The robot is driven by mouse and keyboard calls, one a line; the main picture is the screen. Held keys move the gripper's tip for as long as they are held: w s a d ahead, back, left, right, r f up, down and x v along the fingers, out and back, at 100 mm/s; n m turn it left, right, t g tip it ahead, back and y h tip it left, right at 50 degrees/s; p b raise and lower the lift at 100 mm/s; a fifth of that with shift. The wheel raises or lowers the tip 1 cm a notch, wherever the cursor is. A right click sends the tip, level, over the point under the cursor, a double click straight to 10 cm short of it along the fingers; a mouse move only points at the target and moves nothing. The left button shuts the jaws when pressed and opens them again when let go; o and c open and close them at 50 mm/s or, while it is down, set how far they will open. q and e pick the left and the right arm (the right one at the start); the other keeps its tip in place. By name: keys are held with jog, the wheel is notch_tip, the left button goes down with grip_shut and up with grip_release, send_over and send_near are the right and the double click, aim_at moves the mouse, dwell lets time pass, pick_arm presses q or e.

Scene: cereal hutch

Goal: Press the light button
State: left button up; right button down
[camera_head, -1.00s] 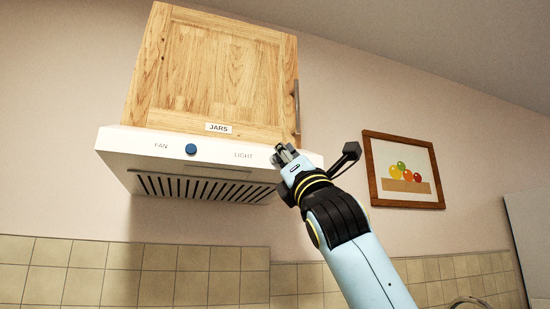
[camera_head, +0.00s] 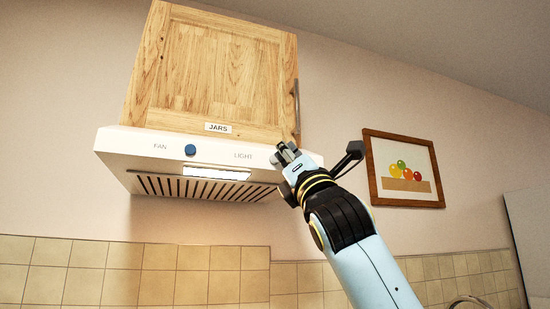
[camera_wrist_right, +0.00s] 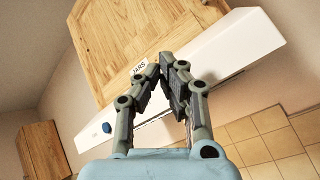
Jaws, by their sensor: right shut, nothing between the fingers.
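The white range hood (camera_head: 125,147) hangs under a wooden cabinet and carries the printed words FAN and LIGHT on its front face. The LIGHT label (camera_head: 243,155) is just left of my right gripper (camera_head: 284,152). The gripper is shut and empty, with its fingertips at the right part of the hood's front. The light button itself is hidden behind the fingers. The lamp strip (camera_head: 216,173) under the hood is glowing white. In the right wrist view the shut fingers (camera_wrist_right: 162,75) point at the hood front (camera_wrist_right: 235,48). My left gripper is not in view.
A blue knob (camera_head: 190,150) sits beside the FAN label. The wooden cabinet (camera_head: 215,75) above has a JARS label and a handle on its right edge. A framed picture (camera_head: 376,190) hangs on the wall to the right. Tiles line the wall below.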

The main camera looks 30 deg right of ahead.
jog(key=s+p, duration=0.1)
jog(key=s, duration=0.2)
jog(key=s+a+p, duration=0.1)
jog(key=s, duration=0.1)
jog(key=shift+s+a, duration=0.2)
jog(key=shift+s, duration=0.2)
dwell(0.4)
